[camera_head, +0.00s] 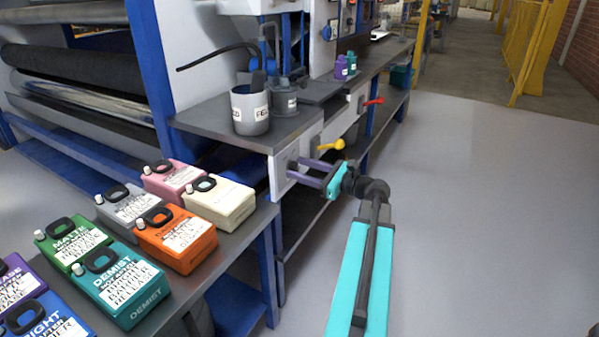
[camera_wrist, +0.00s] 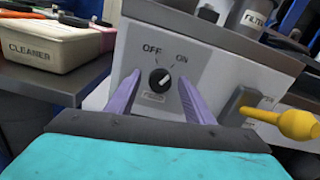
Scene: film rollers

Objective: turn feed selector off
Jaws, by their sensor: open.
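The feed selector (camera_wrist: 159,80) is a round black knob on a pale plate in the wrist view, with OFF printed at its upper left and ON at its upper right. Its white mark appears to lean up and right, toward ON. My gripper (camera_wrist: 159,76) is open, with one purple finger on each side of the knob. I cannot tell whether the fingers touch it. In the head view my gripper (camera_head: 291,170) reaches the white front panel (camera_head: 280,180) below the bench top, and the knob is hard to make out there.
A yellow lever (camera_wrist: 290,122) sticks out just right of my gripper; it also shows in the head view (camera_head: 330,146). A red lever (camera_head: 373,102) is farther along. A cup (camera_head: 250,112) stands on the bench above. Several colored jugs (camera_head: 178,238) fill the left table. The right floor is clear.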

